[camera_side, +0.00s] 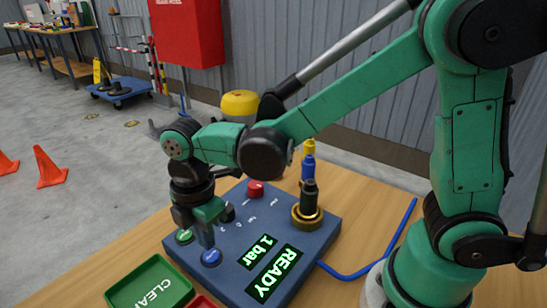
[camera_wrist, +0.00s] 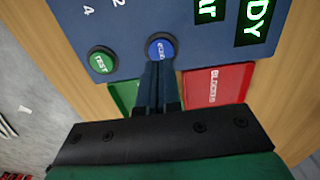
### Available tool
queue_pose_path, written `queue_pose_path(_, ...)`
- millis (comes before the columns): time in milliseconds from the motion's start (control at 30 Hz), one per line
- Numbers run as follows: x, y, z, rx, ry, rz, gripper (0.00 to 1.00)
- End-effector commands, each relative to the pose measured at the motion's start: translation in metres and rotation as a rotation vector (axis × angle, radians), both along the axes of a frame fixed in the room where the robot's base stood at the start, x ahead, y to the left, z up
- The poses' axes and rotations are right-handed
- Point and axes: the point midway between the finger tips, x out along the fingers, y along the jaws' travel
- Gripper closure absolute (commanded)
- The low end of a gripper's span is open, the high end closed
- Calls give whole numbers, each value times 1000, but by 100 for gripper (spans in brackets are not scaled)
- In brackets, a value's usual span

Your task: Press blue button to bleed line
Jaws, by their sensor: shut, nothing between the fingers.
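The blue button (camera_side: 211,257) sits at the front corner of a dark blue control box (camera_side: 232,268). It also shows in the wrist view (camera_wrist: 161,47), where its label is too small to read surely. My gripper (camera_side: 207,244) is shut and empty, pointing down at the blue button. In the wrist view its closed fingertips (camera_wrist: 158,66) overlap the button's lower edge. I cannot tell whether they touch it. The box's display (camera_side: 272,263) reads "READY" and "1 bar" in green.
A green button (camera_wrist: 102,61) marked TEST is left of the blue one. A red knob (camera_side: 255,189) and a black nozzle in a brass ring (camera_side: 308,217) are further back. A green tray (camera_side: 150,287) and a red tray (camera_wrist: 217,83) lie in front. A blue hose (camera_side: 385,258) runs right.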

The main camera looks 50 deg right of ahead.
Motion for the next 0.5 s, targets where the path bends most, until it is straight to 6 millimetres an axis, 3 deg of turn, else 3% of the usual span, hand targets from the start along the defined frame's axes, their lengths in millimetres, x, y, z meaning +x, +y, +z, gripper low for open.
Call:
queue_pose_path(200, 0, 0, 31, -3, 6, 0, 100)
queue_pose_path(500, 0, 0, 47, -4, 10, 0, 100)
